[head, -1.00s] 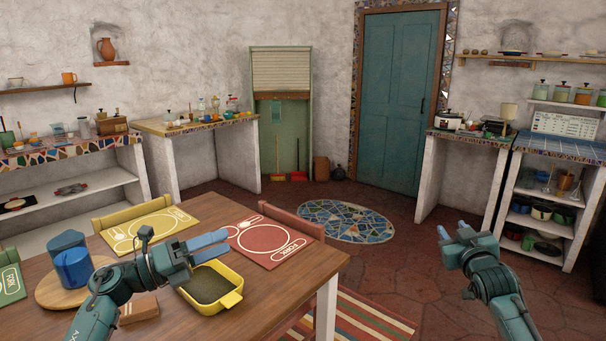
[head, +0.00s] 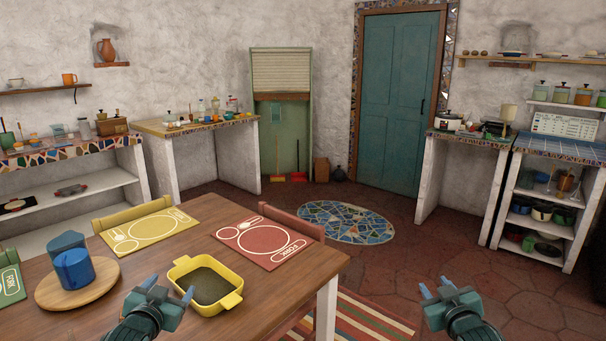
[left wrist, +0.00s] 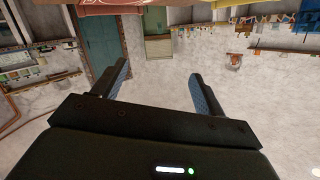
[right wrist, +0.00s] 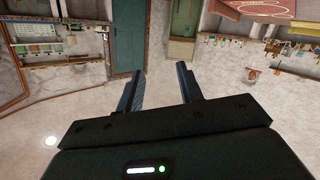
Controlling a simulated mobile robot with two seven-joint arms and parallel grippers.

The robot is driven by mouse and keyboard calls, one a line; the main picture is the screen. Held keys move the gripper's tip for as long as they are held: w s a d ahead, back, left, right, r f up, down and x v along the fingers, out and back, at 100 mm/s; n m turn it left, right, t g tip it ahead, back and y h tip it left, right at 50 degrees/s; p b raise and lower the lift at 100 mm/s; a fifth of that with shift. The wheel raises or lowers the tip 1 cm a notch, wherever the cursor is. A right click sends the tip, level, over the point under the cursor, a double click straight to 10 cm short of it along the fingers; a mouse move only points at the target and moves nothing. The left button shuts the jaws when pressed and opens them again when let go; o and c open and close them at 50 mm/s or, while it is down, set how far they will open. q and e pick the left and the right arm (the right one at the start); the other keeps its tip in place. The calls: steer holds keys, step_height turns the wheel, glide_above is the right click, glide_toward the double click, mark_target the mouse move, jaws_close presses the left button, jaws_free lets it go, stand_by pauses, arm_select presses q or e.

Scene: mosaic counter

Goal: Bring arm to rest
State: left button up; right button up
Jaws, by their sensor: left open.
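My left gripper (head: 169,288) is at the lower left of the head view, in front of the yellow dish from the camera's side. In the left wrist view its two fingers (left wrist: 158,76) stand wide apart with nothing between them. My right gripper (head: 435,286) is at the lower right of the head view, to the right of the table and over the floor. In the right wrist view its fingers (right wrist: 161,73) are apart and empty. Both grippers point away from the camera at a similar height in the picture.
The wooden table (head: 240,285) bears a yellow dish (head: 226,301), a round board (head: 103,285) with a blue pitcher (head: 74,270), a red placemat (head: 272,258) and a yellow placemat (head: 172,222). A mosaic rug (head: 347,222) lies beyond. The floor at right (head: 545,300) is clear.

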arm_select(q)
steer(key=s+d+f+g+h, duration=0.1)
steer(key=s+d+f, duration=0.4)
steer(key=s, duration=0.6)
steer(key=s+d+f+g+h, duration=0.1)
steer(key=s+d+f, duration=0.4)
steer(key=s, duration=0.6)
steer(key=s+d+f+g+h, duration=0.1)
steer(key=s+d+f+g, duration=0.2)
steer(key=s, duration=0.8)
step_height(320, 180, down, 3)
steer(key=d, duration=0.2)
steer(key=shift+s+d+h, duration=0.2)
steer(key=shift+d+h, duration=0.1)
steer(key=shift+d, duration=0.1)
arm_select(e)
steer(key=s+a+f+g+y, duration=0.1)
steer(key=s+a+f, duration=0.4)
steer(key=s, duration=0.6)
steer(key=s+a+f+g+y, duration=0.1)
steer(key=s+a+f, duration=0.4)
steer(key=s, duration=0.6)
steer(key=s+a+f+g+y, duration=0.1)
steer(key=s+a+f+g, duration=0.2)
steer(key=s+a+f, duration=0.3)
steer(key=s, duration=0.5)
steer(key=shift+s+y, duration=0.2)
steer(key=shift+y, duration=0.1)
